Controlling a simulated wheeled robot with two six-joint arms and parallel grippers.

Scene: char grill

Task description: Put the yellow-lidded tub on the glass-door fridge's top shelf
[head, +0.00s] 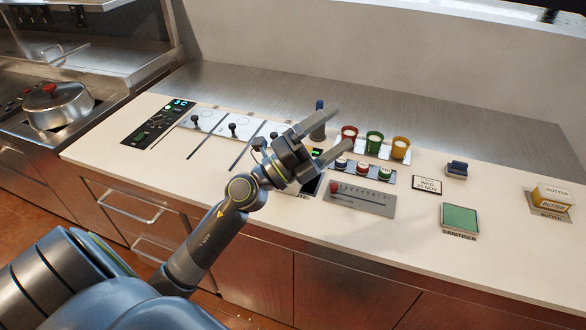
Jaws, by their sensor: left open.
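No tub with a clearly yellow lid and no glass-door fridge can be made out in the head view. A yellow and white block marked BUTTER (552,196) sits on a small stand at the counter's right end; I cannot tell if it is a tub. My left gripper (341,128) is open and empty above the counter. Its fingers point right, near a row of red, green and yellow cups (400,148). My right gripper is not in view.
Small round labelled containers (363,169) stand in a row before the cups. A grey ruled plate (361,198), a date sign (427,185), a dark blue item (457,169) and a green sanitiser pad (460,218) lie on the pale counter (400,235). A lidded pot (57,104) stands far left.

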